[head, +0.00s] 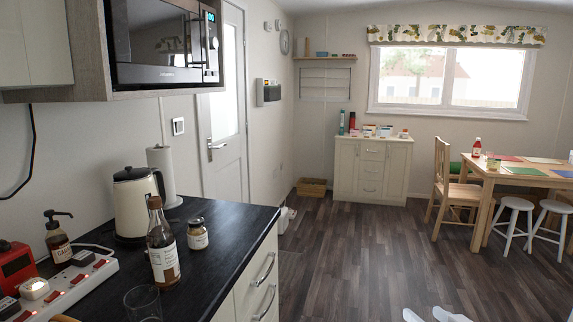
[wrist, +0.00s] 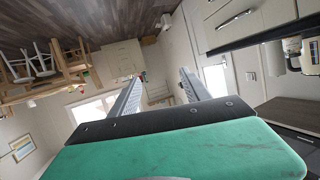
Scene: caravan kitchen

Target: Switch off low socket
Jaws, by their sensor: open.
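I cannot make out a low wall socket for certain in either view. In the head view a small plate (head: 178,126) is on the left wall, above the counter and behind the paper towel roll. A white power strip (head: 66,287) with red switches lies on the counter at lower left, with a plug in it. My gripper (wrist: 160,92) shows in the wrist view, its two grey fingers spread apart with nothing between them. The wrist view is tilted and almost upside down. My gripper is not in the head view.
The dark counter (head: 215,240) holds a kettle (head: 135,203), a brown bottle (head: 162,245), a jar (head: 197,234) and a glass (head: 143,303). A microwave (head: 165,45) is above it. A table (head: 490,185) with stools stands at right. The wooden floor (head: 350,255) is mostly clear.

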